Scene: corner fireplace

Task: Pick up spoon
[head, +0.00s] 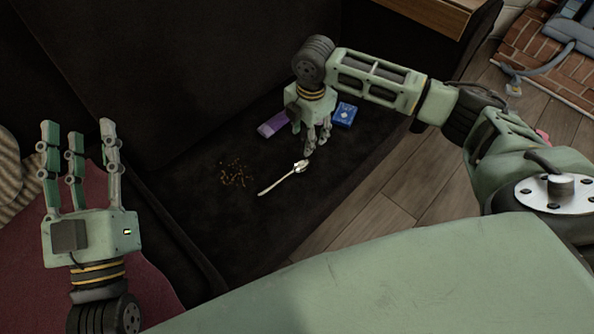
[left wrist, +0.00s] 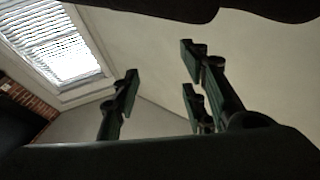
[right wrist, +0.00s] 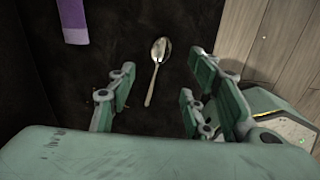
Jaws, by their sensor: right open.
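A silver spoon (head: 284,178) lies on the dark sofa seat, its bowl toward my right gripper (head: 313,143) in the head view. That gripper points down above the seat, just beyond the bowl end, open and empty. In the right wrist view the whole spoon (right wrist: 155,73) shows between and ahead of the spread fingers (right wrist: 160,85), with its bowl farther away. I see no contact with it. My left gripper (head: 80,150) is open and empty, fingers up, at the left of the head view. The left wrist view shows its fingers (left wrist: 160,90) apart against the ceiling.
A purple item (head: 272,125) and a blue box (head: 346,114) lie on the seat on either side of my right gripper. Scattered crumbs (head: 236,174) lie left of the spoon. The sofa back (head: 200,70) rises behind. Wooden floor (head: 400,190) is at the right.

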